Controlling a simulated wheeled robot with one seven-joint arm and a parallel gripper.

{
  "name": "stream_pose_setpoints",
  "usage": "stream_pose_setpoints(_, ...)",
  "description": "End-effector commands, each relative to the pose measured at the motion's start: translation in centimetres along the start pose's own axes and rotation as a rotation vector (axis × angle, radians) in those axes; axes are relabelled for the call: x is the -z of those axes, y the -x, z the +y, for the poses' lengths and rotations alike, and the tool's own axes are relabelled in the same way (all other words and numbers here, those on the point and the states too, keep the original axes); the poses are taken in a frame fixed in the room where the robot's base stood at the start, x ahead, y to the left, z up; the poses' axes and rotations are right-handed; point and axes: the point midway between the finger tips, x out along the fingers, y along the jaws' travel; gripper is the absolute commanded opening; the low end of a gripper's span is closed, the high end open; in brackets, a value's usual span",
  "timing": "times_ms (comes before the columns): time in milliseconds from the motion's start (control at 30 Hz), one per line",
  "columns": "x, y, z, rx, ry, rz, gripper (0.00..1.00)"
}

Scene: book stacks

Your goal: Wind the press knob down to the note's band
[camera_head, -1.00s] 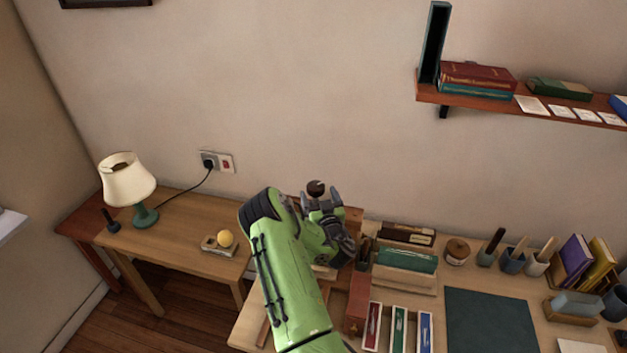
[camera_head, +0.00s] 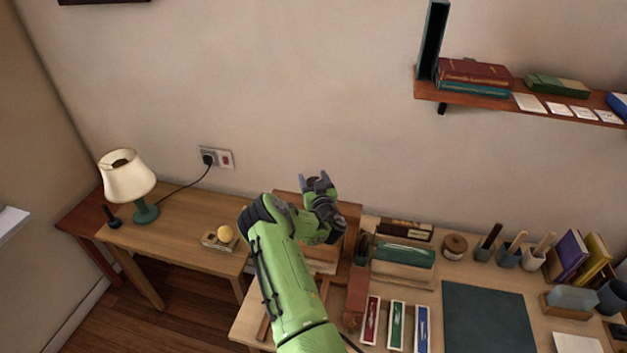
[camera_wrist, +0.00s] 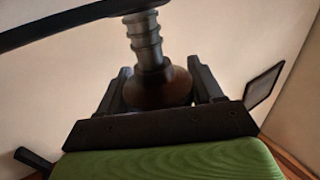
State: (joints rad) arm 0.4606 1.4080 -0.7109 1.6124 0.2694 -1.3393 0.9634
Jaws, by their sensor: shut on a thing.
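The press knob (camera_wrist: 158,90) is a rounded brown piece on a ribbed grey screw (camera_wrist: 147,42) in the wrist view. My gripper (camera_wrist: 161,84) is shut on the knob, with one dark finger on each side. In the head view my gripper (camera_head: 315,182) is above the wooden press (camera_head: 287,199) at the back of the desk and hides the knob. My green arm covers much of the press. I cannot make out the note's band or how it lines up with the knob.
A dark bar (camera_wrist: 65,24) crosses the top of the wrist view. The lamp (camera_head: 127,180) is on the left table. The dark mat (camera_head: 487,318) is bare.

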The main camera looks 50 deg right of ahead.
Motion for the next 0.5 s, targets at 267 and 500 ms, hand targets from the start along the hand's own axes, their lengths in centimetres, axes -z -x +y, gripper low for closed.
stream_pose_setpoints(267, -0.22, -0.02, 0.00, -0.025, -0.003, 0.003, 0.35)
stream_pose_setpoints(500, -0.62, -0.03, 0.17, -0.122, -0.004, 0.009, 0.35)
